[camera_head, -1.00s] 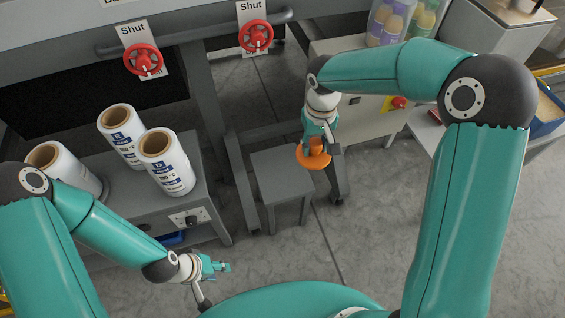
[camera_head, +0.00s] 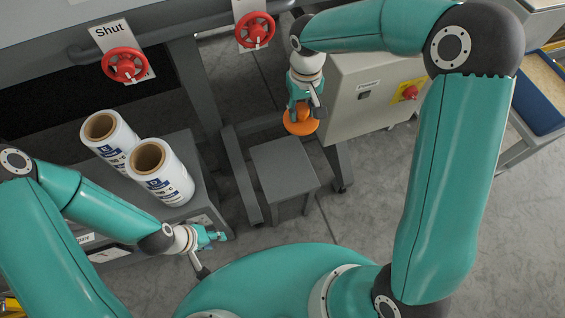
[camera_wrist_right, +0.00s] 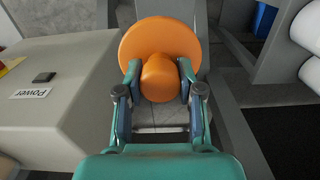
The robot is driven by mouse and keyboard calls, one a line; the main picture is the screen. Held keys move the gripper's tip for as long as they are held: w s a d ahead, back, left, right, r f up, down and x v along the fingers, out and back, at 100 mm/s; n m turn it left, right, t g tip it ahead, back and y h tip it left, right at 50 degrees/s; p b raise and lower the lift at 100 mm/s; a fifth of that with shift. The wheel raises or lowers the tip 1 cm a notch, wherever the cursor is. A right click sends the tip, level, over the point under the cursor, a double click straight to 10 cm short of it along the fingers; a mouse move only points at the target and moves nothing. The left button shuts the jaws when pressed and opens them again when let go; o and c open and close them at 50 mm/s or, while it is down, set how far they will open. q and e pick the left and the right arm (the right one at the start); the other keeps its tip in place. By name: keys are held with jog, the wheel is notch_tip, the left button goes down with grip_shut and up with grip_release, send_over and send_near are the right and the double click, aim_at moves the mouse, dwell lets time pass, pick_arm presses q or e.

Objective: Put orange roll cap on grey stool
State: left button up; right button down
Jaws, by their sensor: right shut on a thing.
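The orange roll cap (camera_head: 301,119) has a round flange and a short hub. My right gripper (camera_head: 299,108) is shut on it and holds it in the air. In the right wrist view the cap (camera_wrist_right: 160,50) faces away, with its hub between the two fingers of my right gripper (camera_wrist_right: 159,80). The grey stool (camera_head: 284,167) stands on the floor; in the head view the cap appears just beyond the stool's far edge, apart from its top. The stool top is bare. My left gripper (camera_head: 215,237) is at the lower left, empty; its finger gap is too small to tell.
White film rolls (camera_head: 161,172) stand on a grey cabinet at left. A grey control box (camera_head: 365,95) with a red button is close to the right of my right gripper. Red valve wheels (camera_head: 254,30) are on the machine behind.

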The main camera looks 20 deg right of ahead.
jog(key=shift+s+d, duration=0.2)
jog(key=shift+d, duration=0.2)
jog(key=shift+f+b, duration=0.2)
jog(key=shift+b, duration=0.1)
jog(key=w+a+f+b, duration=0.1)
jog(key=w+f+b, duration=0.4)
jog(key=f+b, duration=0.95)
jog(key=b, duration=1.6)
send_over(283, 166)
notch_tip(283, 166, down, 5)
notch_tip(283, 166, down, 19)
jog(key=b, duration=0.7)
jog(key=shift+w+d+f, duration=0.1)
jog(key=shift+f, duration=0.1)
